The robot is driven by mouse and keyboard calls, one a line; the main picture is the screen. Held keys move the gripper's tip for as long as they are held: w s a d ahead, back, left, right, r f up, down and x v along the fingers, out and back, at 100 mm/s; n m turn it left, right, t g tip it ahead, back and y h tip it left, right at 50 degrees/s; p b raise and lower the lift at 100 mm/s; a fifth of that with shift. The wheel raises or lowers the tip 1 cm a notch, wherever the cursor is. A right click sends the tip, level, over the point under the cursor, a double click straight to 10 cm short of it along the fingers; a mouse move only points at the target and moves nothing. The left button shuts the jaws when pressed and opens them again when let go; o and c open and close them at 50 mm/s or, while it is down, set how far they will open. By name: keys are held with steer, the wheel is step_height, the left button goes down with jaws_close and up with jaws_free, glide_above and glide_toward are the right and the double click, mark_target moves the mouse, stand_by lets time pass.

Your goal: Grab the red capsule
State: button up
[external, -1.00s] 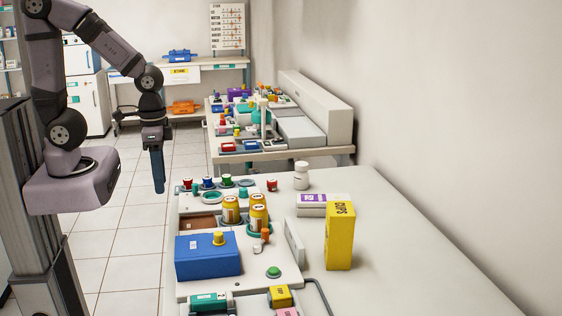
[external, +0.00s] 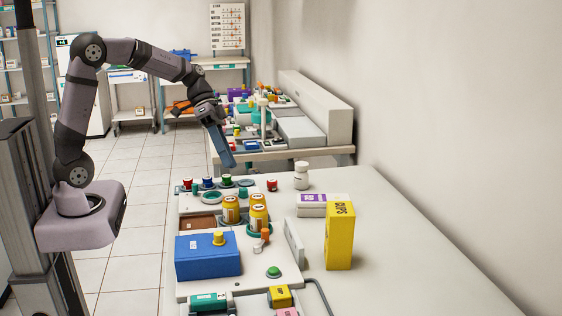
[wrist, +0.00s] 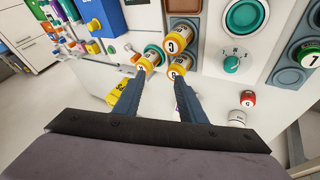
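A small red capsule (external: 272,184) with a pale top stands upright at the far edge of the white panel, left of a white bottle (external: 301,175). In the wrist view, the red capsule (wrist: 248,98) is right of my fingers. Another red-topped capsule (external: 187,184) sits in the row at the panel's far left. My gripper (external: 230,164) hangs tilted above and behind that row, left of the red capsule and apart from it. In the wrist view, my gripper (wrist: 160,77) has its fingers spread with nothing held between them.
Several yellow jars (external: 231,208) stand on the panel, and appear ahead of my fingertips in the wrist view. A blue box (external: 208,256) is nearer the camera. A tall yellow box (external: 340,235) and a purple-white box (external: 318,200) stand on the right. The table's right side is clear.

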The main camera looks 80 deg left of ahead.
steer(key=w+a+r+m+t+h+b, duration=0.15)
steer(key=w+a+t+b, duration=0.25)
steer(key=a, duration=0.6)
steer(key=w+a+m+t+y+b, duration=0.1)
steer(key=w+a+m+t+b, duration=0.25)
steer(key=a, duration=0.65)
steer(key=n, duration=0.1)
glide_toward(267, 189)
steer(key=shift+w+d+r+h+p, duration=0.2)
steer(key=shift+w+d+r, duration=0.15)
steer(key=shift+w+r, duration=0.2)
steer(key=shift+w+d+r+h+p, duration=0.1)
steer(key=shift+w+d+r+p, duration=0.15)
steer(key=shift+w+r, duration=0.3)
steer(key=shift+s+f, duration=0.1)
steer(key=shift+f, duration=0.25)
steer(key=shift+p+x, duration=0.45)
steer(key=shift+x, duration=1)
steer(key=shift+p+x, duration=0.7)
steer(key=shift+x, duration=1.6)
steer(key=shift+r, duration=0.15)
steer(key=c, duration=0.8)
